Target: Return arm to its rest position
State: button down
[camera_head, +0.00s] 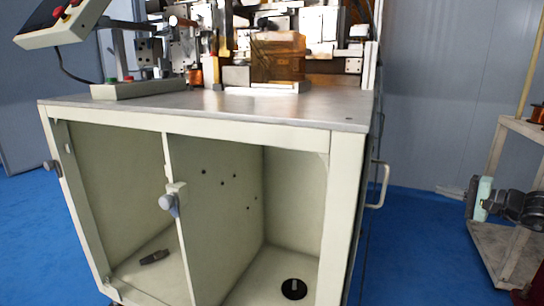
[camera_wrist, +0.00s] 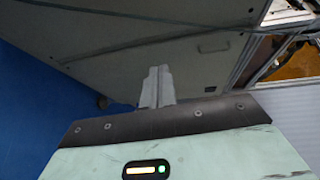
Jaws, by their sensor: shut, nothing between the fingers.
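My gripper (camera_head: 446,191) is at the right of the head view, beside the coil winder's cabinet (camera_head: 350,200) and in front of the grey wall. Its pale green body and part of my dark arm show there. In the wrist view its two grey fingers (camera_wrist: 157,86) are together, with nothing between them. It is apart from the coil winder, with the floor visible between them in the head view.
The machine's metal top (camera_head: 215,107) carries fixtures, and a control panel (camera_head: 62,22) stands at left. A side handle (camera_head: 380,185) sticks out on the cabinet's right. A shelf rack (camera_head: 520,245) stands at far right, close to my arm. Blue floor (camera_head: 415,250) is clear between them.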

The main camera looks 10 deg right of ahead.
jog(key=s+a+f+n+g, duration=0.2)
jog(key=s+a+g, duration=0.15)
jog(key=a, duration=0.35)
jog(key=s+a+f+n+g+h, duration=0.1)
jog(key=s+a+f+n+g, duration=0.1)
jog(key=a+g, duration=0.3)
jog(key=s+a+f+n+g, duration=0.1)
jog(key=s+a+n+g, duration=0.15)
jog(key=a, duration=0.55)
jog(key=s+a+r+n+h, duration=0.2)
jog(key=s+a+h, duration=0.15)
jog(key=s, duration=0.35)
jog(key=s+a+r+n+h, duration=0.1)
jog(key=s+a+n+h, duration=0.2)
jog(key=s, duration=0.4)
jog(key=s+a+r+n+g, duration=0.1)
jog(key=s+a+n, duration=0.3)
jog(key=s+a, duration=0.3)
jog(key=s+a+r+n+g, duration=0.1)
jog(key=s+a+n+g, duration=0.3)
jog(key=a, duration=0.6)
notch_tip(320, 180, up, 32)
jog(key=s+t+p, duration=0.2)
jog(key=p, duration=2.9)
jog(key=shift+s+a+f+h, duration=0.15)
jog(key=shift+s+f+h, duration=0.05)
jog(key=shift+s+h, duration=0.15)
